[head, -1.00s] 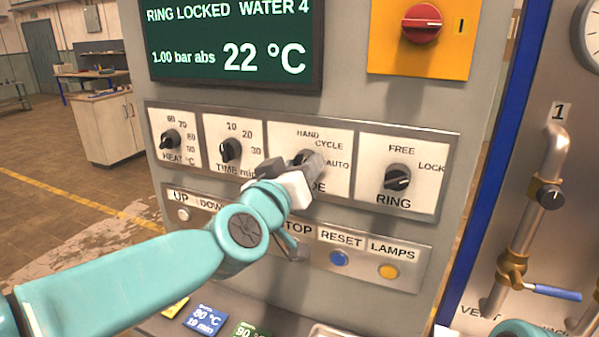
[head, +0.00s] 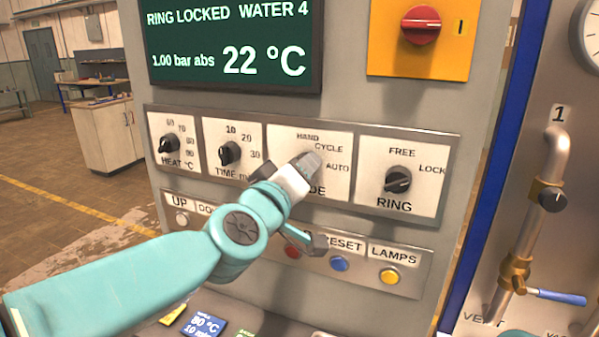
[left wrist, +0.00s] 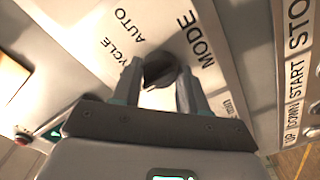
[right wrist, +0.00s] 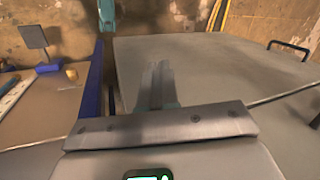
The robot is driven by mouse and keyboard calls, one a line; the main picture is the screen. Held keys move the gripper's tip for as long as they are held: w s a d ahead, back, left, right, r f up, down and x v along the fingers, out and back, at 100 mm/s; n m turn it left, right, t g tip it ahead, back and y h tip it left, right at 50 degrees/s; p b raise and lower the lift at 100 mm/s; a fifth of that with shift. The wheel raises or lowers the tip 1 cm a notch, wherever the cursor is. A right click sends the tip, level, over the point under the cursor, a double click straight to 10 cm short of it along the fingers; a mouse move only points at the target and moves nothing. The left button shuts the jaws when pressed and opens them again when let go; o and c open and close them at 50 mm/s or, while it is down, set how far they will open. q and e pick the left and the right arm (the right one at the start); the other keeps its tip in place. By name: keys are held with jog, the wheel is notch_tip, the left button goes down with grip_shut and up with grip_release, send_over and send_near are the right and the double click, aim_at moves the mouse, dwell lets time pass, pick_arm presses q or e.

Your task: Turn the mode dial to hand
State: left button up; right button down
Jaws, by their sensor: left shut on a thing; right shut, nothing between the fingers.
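The mode dial is the black knob (left wrist: 158,70) between my left fingers in the left wrist view, under the words AUTO, CYCLE and MODE. In the head view my left gripper (head: 308,162) covers it on the mode plate (head: 340,188), and HAND, CYCLE and AUTO show above and to its right. My left gripper is shut on the dial. I cannot tell which mark its pointer faces. My right gripper (right wrist: 159,85) is shut and empty in the right wrist view, over a grey flat surface, away from the dial.
The heat dial (head: 169,144) and time dial (head: 229,153) are left of the mode plate, the ring dial (head: 398,180) right. Below are a red button (head: 292,251), blue reset button (head: 339,264) and yellow lamps button (head: 389,276). A red switch (head: 421,25) sits above.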

pick_arm(q)
jog(key=o, duration=1)
jog(key=shift+w, duration=0.1)
jog(key=shift+o, duration=0.2)
jog(key=v, duration=1.6)
jog(key=shift+s, duration=0.25)
jog(key=shift+s, duration=0.1)
